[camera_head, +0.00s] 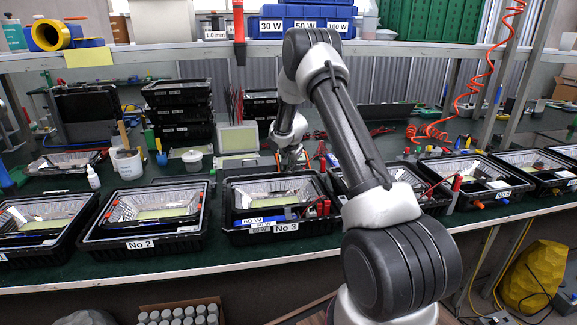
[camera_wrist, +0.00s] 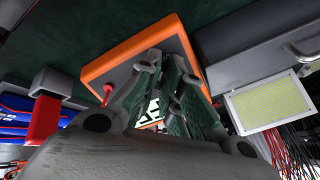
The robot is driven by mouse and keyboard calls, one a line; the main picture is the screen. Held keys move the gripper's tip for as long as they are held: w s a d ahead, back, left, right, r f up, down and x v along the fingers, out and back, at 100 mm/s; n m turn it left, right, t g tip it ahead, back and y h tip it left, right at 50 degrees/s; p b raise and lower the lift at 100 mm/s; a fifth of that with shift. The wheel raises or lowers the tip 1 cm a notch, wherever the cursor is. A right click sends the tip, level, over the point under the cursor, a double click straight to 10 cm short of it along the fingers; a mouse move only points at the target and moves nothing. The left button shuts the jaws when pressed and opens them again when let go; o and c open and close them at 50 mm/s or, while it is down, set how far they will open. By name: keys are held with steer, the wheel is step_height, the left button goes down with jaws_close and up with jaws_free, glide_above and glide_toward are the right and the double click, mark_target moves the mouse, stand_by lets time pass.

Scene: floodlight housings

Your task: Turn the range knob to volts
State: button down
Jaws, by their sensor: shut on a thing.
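An orange-edged meter (camera_wrist: 128,46) with a grey face fills the top middle of the wrist view, tilted in the picture. My gripper (camera_wrist: 165,72) is against its face, with its fingers closed together on the range knob. The knob itself is hidden between the fingers, so its pointer and setting cannot be read. A small red plug (camera_wrist: 107,91) sits on the meter face left of the fingers. In the head view my gripper (camera_head: 291,158) is small, behind the tray marked No 3, and my arm partly blocks the meter there.
Black trays with floodlight housings line the bench front, including the No 3 tray (camera_head: 282,228) and No 2 tray (camera_head: 142,244). A yellow LED panel (camera_wrist: 268,102) stands right of the meter in the wrist view. A coiled red hose (camera_head: 468,78) hangs at the right.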

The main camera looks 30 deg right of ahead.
steer(key=shift+n, duration=0.3)
steer(key=n, duration=0.4)
steer(key=shift+d, duration=0.1)
steer(key=shift+s+n, duration=0.1)
steer(key=shift+n, duration=1.9)
steer(key=c, duration=1.6)
jaws_free()
steer(key=shift+o, duration=0.2)
steer(key=v, duration=1.2)
steer(key=shift+s+d, duration=0.15)
steer(key=shift+s, duration=0.05)
